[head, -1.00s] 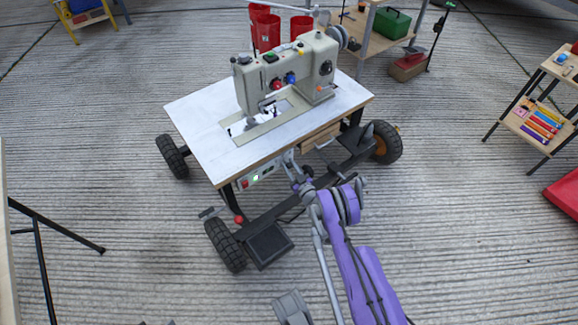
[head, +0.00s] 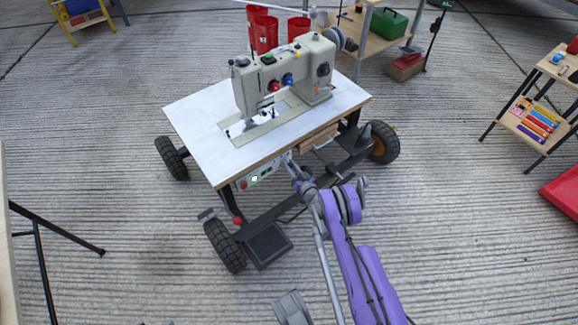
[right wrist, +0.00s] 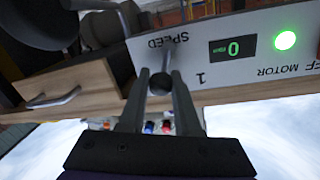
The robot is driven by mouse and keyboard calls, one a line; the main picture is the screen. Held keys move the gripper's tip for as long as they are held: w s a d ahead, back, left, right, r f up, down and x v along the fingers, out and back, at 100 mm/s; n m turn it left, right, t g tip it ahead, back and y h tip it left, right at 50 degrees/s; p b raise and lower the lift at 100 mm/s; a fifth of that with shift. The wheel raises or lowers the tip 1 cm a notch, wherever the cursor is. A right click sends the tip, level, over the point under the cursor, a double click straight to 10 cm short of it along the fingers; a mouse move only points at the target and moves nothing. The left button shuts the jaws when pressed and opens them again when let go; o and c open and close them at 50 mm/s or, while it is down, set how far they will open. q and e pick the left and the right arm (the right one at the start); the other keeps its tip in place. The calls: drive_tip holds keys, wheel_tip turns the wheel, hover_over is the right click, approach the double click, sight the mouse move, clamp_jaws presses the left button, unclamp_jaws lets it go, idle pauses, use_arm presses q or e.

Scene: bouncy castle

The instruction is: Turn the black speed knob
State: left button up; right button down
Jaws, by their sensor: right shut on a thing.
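The black speed knob (right wrist: 160,84) sits on the white control panel (right wrist: 215,75) under the word SPEED, which reads upside down in the right wrist view. My right gripper (right wrist: 160,74) is shut on the knob, one finger on each side. A green display (right wrist: 233,48) reads 0, and a green lamp (right wrist: 285,40) is lit by the word MOTOR. In the head view the panel (head: 265,174) hangs under the front edge of the sewing machine table, and my right gripper (head: 288,163) reaches its right end, hiding the knob.
A sewing machine (head: 285,72) stands on the white wheeled table (head: 200,118). A wooden drawer (right wrist: 68,90) with a metal handle is beside the panel. Black wheels (head: 225,246) and a pedal (head: 267,245) are below. Concrete floor is open around the cart.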

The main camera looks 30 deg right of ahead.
drive_tip(key=shift+d+m, duration=0.1)
drive_tip(key=shift+m, duration=0.5)
drive_tip(key=shift+f, duration=0.1)
drive_tip(key=c, duration=0.6)
unclamp_jaws()
drive_tip(key=shift+w, duration=0.1)
